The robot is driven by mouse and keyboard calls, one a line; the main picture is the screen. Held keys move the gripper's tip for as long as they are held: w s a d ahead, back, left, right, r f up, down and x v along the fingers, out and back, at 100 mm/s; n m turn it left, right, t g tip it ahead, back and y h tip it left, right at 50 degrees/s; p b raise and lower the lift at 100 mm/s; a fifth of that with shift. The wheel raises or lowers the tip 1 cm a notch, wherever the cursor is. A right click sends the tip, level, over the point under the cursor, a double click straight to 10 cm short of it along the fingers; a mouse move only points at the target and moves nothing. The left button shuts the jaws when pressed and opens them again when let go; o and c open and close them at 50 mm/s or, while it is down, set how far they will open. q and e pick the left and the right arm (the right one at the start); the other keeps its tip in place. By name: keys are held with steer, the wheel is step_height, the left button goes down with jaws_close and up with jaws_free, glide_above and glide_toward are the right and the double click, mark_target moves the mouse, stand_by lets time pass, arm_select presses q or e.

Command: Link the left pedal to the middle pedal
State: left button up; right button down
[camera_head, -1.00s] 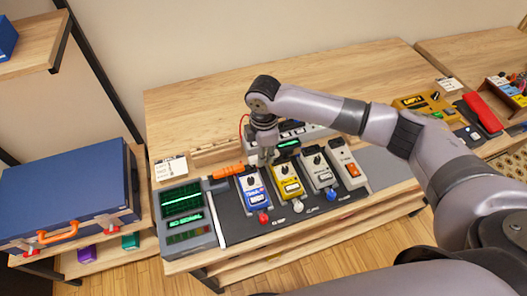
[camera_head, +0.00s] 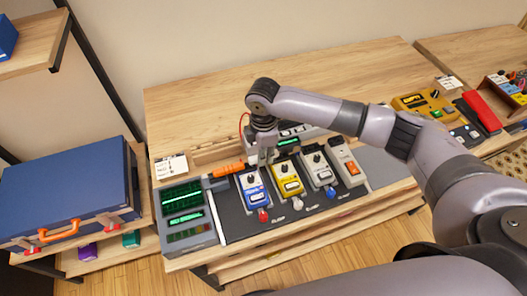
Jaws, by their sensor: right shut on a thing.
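A thin red cable (camera_head: 242,122) loops out beside the gripper and may belong to the held thing. Contact with the pedals cannot be told. My left gripper is out of view.
A white pedal (camera_head: 319,170) and a grey unit with an orange switch (camera_head: 347,165) stand further right. An orange plug (camera_head: 228,169) lies left of the blue pedal, beside a green-screened device (camera_head: 184,212).

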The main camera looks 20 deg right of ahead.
steer(key=shift+f, duration=0.35)
stand_by(0.8)
steer(key=shift+f+p, duration=0.1)
steer(key=shift+p, duration=0.5)
steer(key=c, duration=1.4)
jaws_free()
steer(key=shift+c, duration=0.2)
steer(key=shift+o, duration=0.5)
steer(key=shift+o, duration=1.4)
